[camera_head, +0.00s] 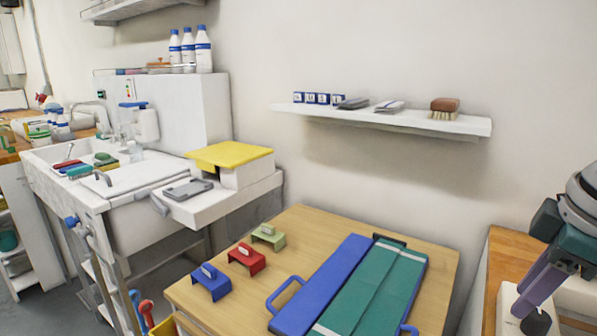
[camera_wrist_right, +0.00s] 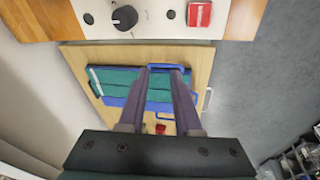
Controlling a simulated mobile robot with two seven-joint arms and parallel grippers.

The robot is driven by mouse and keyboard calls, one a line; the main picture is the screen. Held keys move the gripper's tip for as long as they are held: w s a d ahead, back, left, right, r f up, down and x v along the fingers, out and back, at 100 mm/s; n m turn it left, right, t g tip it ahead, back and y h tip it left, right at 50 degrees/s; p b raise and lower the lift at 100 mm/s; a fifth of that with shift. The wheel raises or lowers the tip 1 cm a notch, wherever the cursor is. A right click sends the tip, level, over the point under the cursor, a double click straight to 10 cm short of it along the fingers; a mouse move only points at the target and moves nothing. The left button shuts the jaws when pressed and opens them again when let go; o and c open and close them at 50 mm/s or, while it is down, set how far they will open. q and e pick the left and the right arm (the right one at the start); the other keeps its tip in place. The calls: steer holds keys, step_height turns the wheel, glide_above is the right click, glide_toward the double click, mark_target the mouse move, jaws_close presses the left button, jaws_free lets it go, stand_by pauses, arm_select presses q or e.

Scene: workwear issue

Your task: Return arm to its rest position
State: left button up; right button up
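My right gripper (camera_head: 527,300) is at the right edge of the head view, in front of the wooden side counter and white panel there. In the right wrist view its two purple fingers (camera_wrist_right: 162,75) stand apart with nothing between them. They point over the wooden table, where a folded teal garment (camera_head: 372,290) lies on a blue folding board (camera_head: 325,283). The garment also shows in the right wrist view (camera_wrist_right: 112,82). My left gripper is in neither view.
Blue (camera_head: 211,283), red (camera_head: 246,259) and green (camera_head: 268,236) clip-like pieces stand along the table's left side. A wall shelf (camera_head: 455,124) holds a brush (camera_head: 444,108) and folded items. A sink (camera_head: 120,180) is at left. A white panel (camera_wrist_right: 155,15) lies on the side counter.

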steer(key=d+r+m+h, duration=0.1)
steer(key=d+m+h, duration=0.3)
steer(key=d+m, duration=0.5)
steer(key=shift+t+y, duration=0.3)
steer(key=s+a+f, duration=0.1)
steer(key=a, duration=0.1)
steer(key=s+a+f, duration=0.3)
steer(key=s+a, duration=0.1)
steer(key=a, duration=0.1)
steer(key=shift+s+f, duration=0.15)
steer(key=shift+s, duration=0.05)
steer(key=s+a+n+y, duration=0.1)
steer(key=s+a+y, duration=0.1)
steer(key=s+a, duration=0.55)
steer(key=s+a+y, duration=0.1)
steer(key=s+a, duration=0.3)
steer(key=s, duration=0.7)
step_height(320, 180, up, 38)
steer(key=p, duration=3.8)
steer(key=shift+s+a, duration=0.15)
steer(key=shift+s, duration=0.05)
